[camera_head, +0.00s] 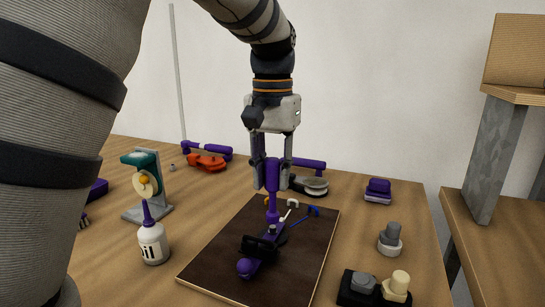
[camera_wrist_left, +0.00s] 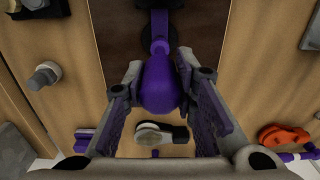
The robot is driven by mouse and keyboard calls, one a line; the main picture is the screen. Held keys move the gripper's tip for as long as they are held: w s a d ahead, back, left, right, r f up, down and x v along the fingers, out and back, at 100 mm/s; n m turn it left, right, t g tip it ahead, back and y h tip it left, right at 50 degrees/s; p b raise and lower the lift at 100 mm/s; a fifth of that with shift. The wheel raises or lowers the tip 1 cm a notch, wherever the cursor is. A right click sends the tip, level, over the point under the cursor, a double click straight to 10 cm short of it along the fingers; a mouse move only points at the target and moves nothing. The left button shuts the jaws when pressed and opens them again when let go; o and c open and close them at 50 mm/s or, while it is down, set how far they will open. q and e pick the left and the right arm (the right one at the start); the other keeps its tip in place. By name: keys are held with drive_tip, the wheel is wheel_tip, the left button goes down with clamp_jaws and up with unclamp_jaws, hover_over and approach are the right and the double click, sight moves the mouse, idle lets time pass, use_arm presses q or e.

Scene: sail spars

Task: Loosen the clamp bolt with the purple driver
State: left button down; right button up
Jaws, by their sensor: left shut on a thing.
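My left gripper (camera_head: 272,182) points straight down and is shut on the purple driver (camera_head: 272,206). The driver is upright, and its thick handle (camera_wrist_left: 160,84) sits between the fingers in the left wrist view. Its lower end is at the clamp bolt (camera_head: 272,229), a small grey head on the black clamp (camera_head: 260,246). I cannot tell whether the tip is seated in the bolt. The clamp is around a purple spar (camera_head: 246,268) lying on a dark board (camera_head: 215,265). My right gripper is not in view.
White and blue tools (camera_head: 304,214) lie on the board behind the driver. A purple-tipped bottle (camera_head: 152,242) and a teal-topped stand (camera_head: 148,185) are at left. Grey knobbed parts (camera_head: 390,240) and a black block (camera_head: 362,287) are at right. An orange clamp (camera_head: 207,162) lies behind.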

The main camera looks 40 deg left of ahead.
use_arm(q)
drive_tip(key=shift+f, duration=0.4)
idle(0.5)
drive_tip(key=shift+f, duration=0.75)
drive_tip(key=shift+f, duration=0.1)
drive_tip(key=n, duration=0.8)
drive_tip(key=shift+d+n, duration=0.1)
drive_tip(key=shift+n, duration=0.7)
drive_tip(key=shift+r, duration=2.35)
